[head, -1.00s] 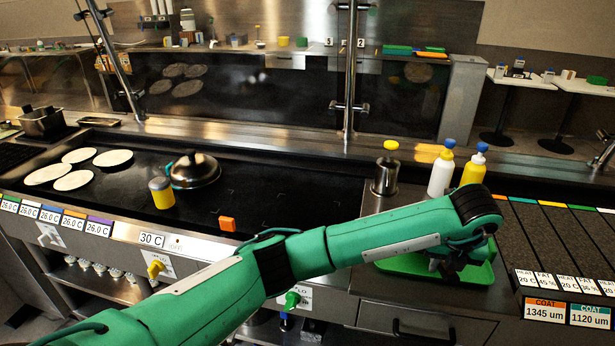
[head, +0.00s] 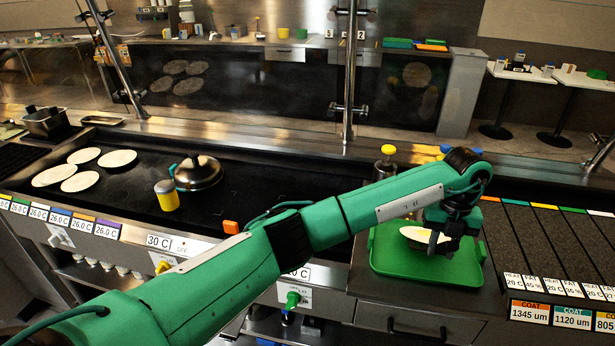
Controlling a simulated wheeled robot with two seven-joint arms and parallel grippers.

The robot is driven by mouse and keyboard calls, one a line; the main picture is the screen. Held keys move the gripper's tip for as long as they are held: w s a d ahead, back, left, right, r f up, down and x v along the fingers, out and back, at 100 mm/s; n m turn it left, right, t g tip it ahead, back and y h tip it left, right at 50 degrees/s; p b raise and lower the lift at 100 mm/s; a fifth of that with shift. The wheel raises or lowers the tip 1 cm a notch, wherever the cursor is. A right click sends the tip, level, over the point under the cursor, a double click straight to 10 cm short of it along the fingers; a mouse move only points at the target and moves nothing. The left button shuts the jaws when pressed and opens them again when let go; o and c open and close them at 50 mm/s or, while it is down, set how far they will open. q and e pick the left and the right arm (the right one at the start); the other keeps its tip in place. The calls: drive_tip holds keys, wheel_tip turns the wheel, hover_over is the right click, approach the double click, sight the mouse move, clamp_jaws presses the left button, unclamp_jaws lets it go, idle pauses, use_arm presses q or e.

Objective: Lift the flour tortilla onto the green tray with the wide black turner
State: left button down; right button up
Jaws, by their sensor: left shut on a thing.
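My left gripper (head: 440,243) is over the green tray (head: 400,278), at the tray's back right part. It is shut on the wide black turner, which I can hardly make out against the dark fingers. A pale round flour tortilla (head: 413,234) shows at the gripper, over the back of the tray and partly hidden by the fingers. I cannot tell whether it rests on the tray or on the turner. The front of the tray is bare. My right gripper is out of view.
Several tortillas (head: 82,183) lie on the left of the black griddle (head: 130,205). Behind my forearm are a steel yellow-topped container (head: 388,150) and blue-capped bottles.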

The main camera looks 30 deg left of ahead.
use_arm(q)
drive_tip(key=shift+s+r+g+p, duration=0.4)
drive_tip(key=shift+s+g+p, duration=0.15)
drive_tip(key=shift+g, duration=0.05)
drive_tip(key=shift+s+d+f, duration=0.1)
drive_tip(key=shift+s+d, duration=0.1)
drive_tip(key=shift+s, duration=0.45)
drive_tip(key=s+d+r+t+p, duration=0.1)
drive_tip(key=s+d+t+p, duration=0.1)
drive_tip(key=s, duration=1.1)
drive_tip(key=shift+s+d+r+t, duration=0.2)
drive_tip(key=shift+d+t, duration=0.15)
drive_tip(key=shift+t, duration=0.45)
